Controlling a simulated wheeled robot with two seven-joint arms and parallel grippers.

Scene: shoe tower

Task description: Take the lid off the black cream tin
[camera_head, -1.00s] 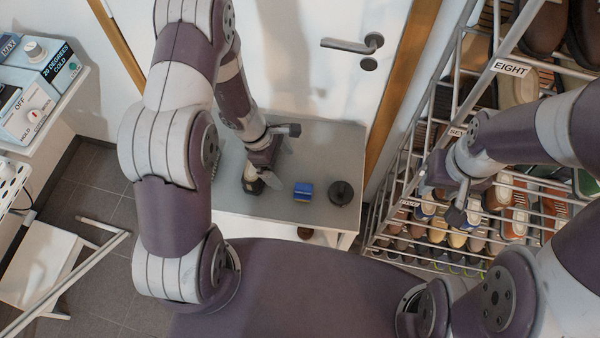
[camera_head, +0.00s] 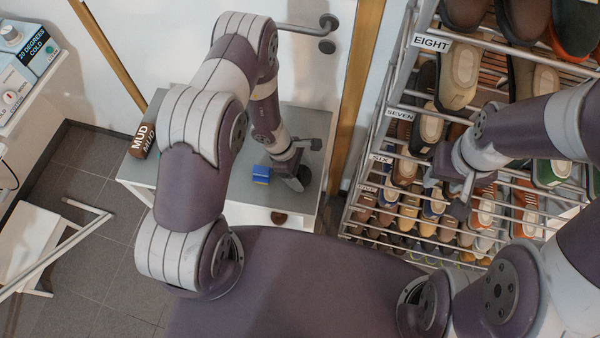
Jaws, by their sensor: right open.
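My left gripper (camera_head: 299,170) is low over the right part of the grey cabinet top, beside a small blue box (camera_head: 261,174). The black cream tin, which stood just right of the blue box a second ago, is now mostly or wholly hidden behind this gripper. I cannot tell whether the jaws touch the tin or its lid, or how far apart they are. My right gripper (camera_head: 451,194) is open and empty in front of the shoe rack, well away from the cabinet.
The grey cabinet top (camera_head: 328,122) has free room behind my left gripper. A brown item marked MUD (camera_head: 143,137) is at its left edge. The shoe rack (camera_head: 386,112) stands close on the right. A door with a handle (camera_head: 300,29) is behind.

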